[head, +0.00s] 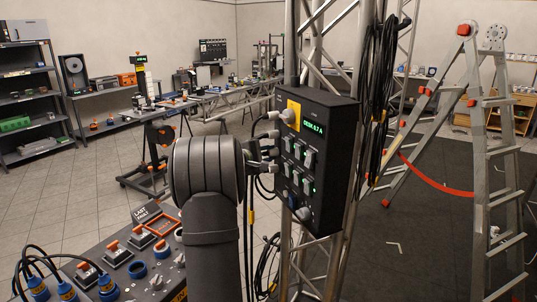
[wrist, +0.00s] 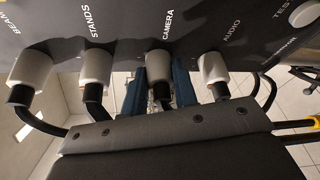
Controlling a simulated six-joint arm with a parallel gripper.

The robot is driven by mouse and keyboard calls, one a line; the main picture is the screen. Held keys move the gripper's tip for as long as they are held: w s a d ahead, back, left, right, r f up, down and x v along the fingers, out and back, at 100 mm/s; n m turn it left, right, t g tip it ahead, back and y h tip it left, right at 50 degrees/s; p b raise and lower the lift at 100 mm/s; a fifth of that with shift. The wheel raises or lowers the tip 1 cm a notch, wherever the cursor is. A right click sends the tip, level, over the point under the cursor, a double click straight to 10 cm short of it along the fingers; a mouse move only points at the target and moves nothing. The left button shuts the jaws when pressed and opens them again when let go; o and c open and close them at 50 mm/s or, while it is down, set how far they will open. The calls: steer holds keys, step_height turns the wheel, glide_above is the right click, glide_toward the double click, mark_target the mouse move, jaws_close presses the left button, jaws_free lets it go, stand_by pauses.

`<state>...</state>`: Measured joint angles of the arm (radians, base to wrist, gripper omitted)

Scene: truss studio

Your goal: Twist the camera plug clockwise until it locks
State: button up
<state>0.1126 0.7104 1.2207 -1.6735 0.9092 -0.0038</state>
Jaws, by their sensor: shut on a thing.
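The camera plug (wrist: 158,66) is a pale cylinder with a black cable. It sits against the dark panel below the printed word CAMERA in the wrist view. My gripper (wrist: 159,90) has a dark blue finger on each side of this plug and is shut on it. In the head view the black box (head: 325,165) hangs on the metal truss, with a lit green readout. My gripper (head: 262,152) reaches the box's left side there, and my arm hides part of that side. The plug's locking parts are hidden.
The stands plug (wrist: 95,68) and the audio plug (wrist: 213,68) flank the camera plug closely, with another pale plug (wrist: 30,70) at far left. Black cables hang near them. A switch console (head: 130,255) stands at lower left, and a ladder (head: 485,150) at right.

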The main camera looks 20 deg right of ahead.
steer(key=shift+f+m+t+h, duration=0.1)
steer(key=shift+m+t+h, duration=0.5)
steer(key=shift+m, duration=1.2)
steer(key=o, duration=1)
steer(key=v, duration=1.7)
steer(key=shift+s+a, duration=0.15)
steer(key=shift+a, duration=0.1)
steer(key=v, duration=1.4)
steer(key=shift+s+a, duration=0.2)
stand_by(1.6)
